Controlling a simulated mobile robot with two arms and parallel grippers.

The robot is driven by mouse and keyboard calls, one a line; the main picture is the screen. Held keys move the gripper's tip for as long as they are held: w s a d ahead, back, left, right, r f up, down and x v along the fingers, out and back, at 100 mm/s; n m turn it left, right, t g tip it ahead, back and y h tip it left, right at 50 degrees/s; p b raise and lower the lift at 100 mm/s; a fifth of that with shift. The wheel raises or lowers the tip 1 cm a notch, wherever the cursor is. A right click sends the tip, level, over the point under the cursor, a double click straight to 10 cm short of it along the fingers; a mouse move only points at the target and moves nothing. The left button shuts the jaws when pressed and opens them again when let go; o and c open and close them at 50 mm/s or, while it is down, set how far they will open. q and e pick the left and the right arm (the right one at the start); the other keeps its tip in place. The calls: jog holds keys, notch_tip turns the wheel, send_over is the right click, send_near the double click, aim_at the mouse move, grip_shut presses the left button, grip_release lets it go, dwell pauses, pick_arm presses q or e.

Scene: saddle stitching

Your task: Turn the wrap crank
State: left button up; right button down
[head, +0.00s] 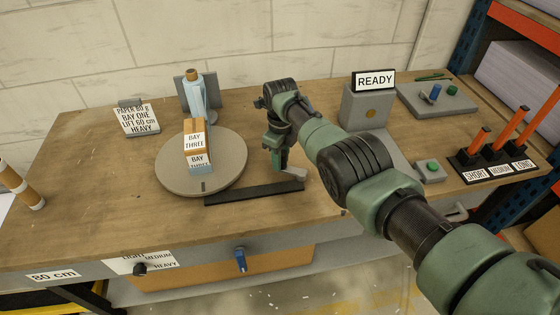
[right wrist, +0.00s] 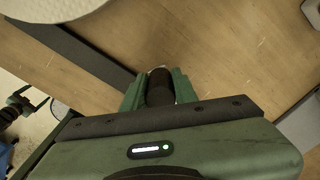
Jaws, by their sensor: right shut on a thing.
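The wrap crank shows as a long black bar (head: 245,194) low over the table, in front of the round grey turntable (head: 172,185). The bar also shows in the right wrist view (right wrist: 85,55), running from the upper left toward my gripper. My right gripper (head: 281,160) points down at the bar's right end. In the right wrist view its green fingers (right wrist: 160,88) are shut on a dark upright cylinder (right wrist: 158,85), which looks like the crank's handle. A box-like stack labelled BAY THREE (head: 195,145) stands on the turntable. My left gripper is not in view.
A blue bottle-like holder (head: 196,95) stands behind the stack. A READY sign (head: 375,80) on a grey box, a green button (head: 432,167) and orange posts (head: 510,130) are to the right. The table's left front is clear.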

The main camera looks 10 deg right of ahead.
jog(key=shift+w+r, duration=0.2)
jog(key=c, duration=1.5)
grip_release()
jog(key=o, duration=0.4)
jog(key=shift+s, duration=0.15)
jog(key=shift+f, duration=0.1)
notch_tip(320, 180, up, 7)
jog(key=shift+r+p, duration=0.15)
jog(key=shift+p, duration=0.9)
jog(key=shift+r, duration=0.3)
jog(key=shift+d, duration=0.1)
